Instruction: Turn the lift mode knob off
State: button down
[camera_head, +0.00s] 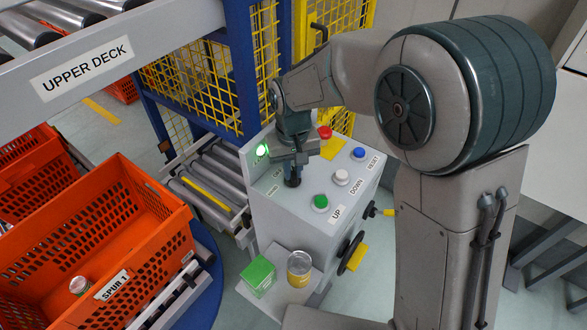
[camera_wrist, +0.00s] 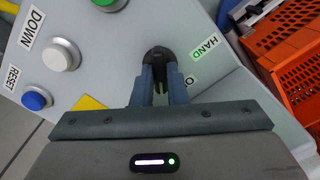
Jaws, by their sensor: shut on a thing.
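The lift mode knob (camera_wrist: 158,54) is black and sits on the grey control box (camera_wrist: 110,75). In the wrist view a HAND label (camera_wrist: 206,47) is beside it, and a second label, partly hidden by my gripper, starts with O. My gripper (camera_wrist: 160,92) is shut on the knob, its two blue-grey fingers on either side. In the head view my gripper (camera_head: 292,178) reaches down onto the left part of the box top (camera_head: 300,205) and mostly hides the knob. I cannot tell exactly where the knob points.
A lit green lamp (camera_head: 262,150) is at the box's back. Green (camera_head: 320,202), white (camera_head: 341,177) and blue (camera_head: 359,154) buttons and a red button (camera_head: 325,132) stand close by. A green box (camera_head: 259,275) and a can (camera_head: 299,268) sit on a shelf below. Orange totes (camera_head: 150,205) stand left.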

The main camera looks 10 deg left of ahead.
aim_at(293, 173)
jog(key=n+b, duration=0.1)
jog(key=n, duration=0.3)
jog(key=shift+n, duration=1.8)
jog(key=shift+b, duration=0.3)
jog(key=c, duration=1.4)
grip_release()
jog(key=shift+c, duration=0.2)
notch_tip(293, 173, up, 14)
jog(key=b, duration=0.1)
jog(key=shift+s, duration=0.1)
